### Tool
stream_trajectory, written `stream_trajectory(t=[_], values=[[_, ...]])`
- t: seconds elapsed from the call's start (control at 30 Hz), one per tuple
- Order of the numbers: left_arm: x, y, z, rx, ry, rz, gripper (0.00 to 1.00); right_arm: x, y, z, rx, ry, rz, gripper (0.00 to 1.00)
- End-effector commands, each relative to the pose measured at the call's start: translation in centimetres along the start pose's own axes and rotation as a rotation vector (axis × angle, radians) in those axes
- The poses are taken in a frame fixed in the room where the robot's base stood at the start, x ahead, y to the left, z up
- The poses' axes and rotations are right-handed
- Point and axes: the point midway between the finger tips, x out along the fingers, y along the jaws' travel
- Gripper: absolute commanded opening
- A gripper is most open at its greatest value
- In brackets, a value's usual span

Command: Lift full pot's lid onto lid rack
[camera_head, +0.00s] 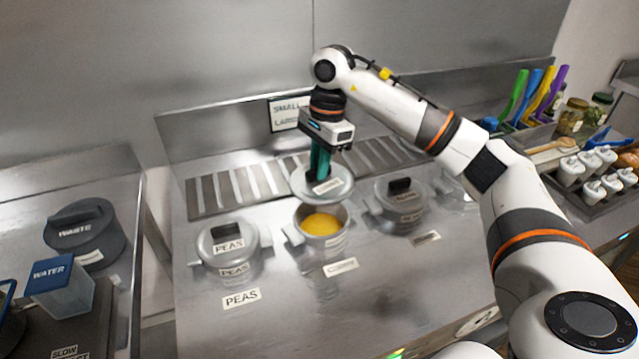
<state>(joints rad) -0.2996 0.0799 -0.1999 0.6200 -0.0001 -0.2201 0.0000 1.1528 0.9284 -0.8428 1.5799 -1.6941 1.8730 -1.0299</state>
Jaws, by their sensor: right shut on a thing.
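My right gripper (319,164) is shut on the knob of a round grey lid (338,188), which hangs above an uncovered pot. The lid carries a small white label and tilts slightly. The open pot (299,237) holds something yellow-orange. The lid rack (216,196) is a slatted metal strip along the back of the counter, behind the pots. A lidded pot labelled PEAS (230,263) stands to the left, and another lidded pot with a black knob (402,214) stands to the right. My left gripper is not in view.
A sign reading SMALL and LARGE (286,113) stands behind the rack. A WASTE bin (84,240) and a blue-lidded WATER container (62,289) are at left. Colored-handled utensils (541,92), jars and a tray of white-lidded pots are at right. The counter front is mostly clear.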

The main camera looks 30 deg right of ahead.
Motion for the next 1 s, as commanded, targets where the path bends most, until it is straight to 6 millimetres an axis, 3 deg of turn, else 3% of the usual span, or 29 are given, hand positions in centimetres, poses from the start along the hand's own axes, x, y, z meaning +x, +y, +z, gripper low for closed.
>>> stream_trajectory(t=[0.2,0.7,1.0], values=[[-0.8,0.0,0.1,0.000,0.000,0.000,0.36,-2.0,0.0,-0.3,-0.001,0.001,0.000,0.00],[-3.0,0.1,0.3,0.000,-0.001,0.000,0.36,-5.0,0.0,-0.8,-0.001,0.001,0.001,0.00],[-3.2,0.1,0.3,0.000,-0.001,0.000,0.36,-5.3,0.0,-0.8,-0.001,0.001,0.000,0.00]])
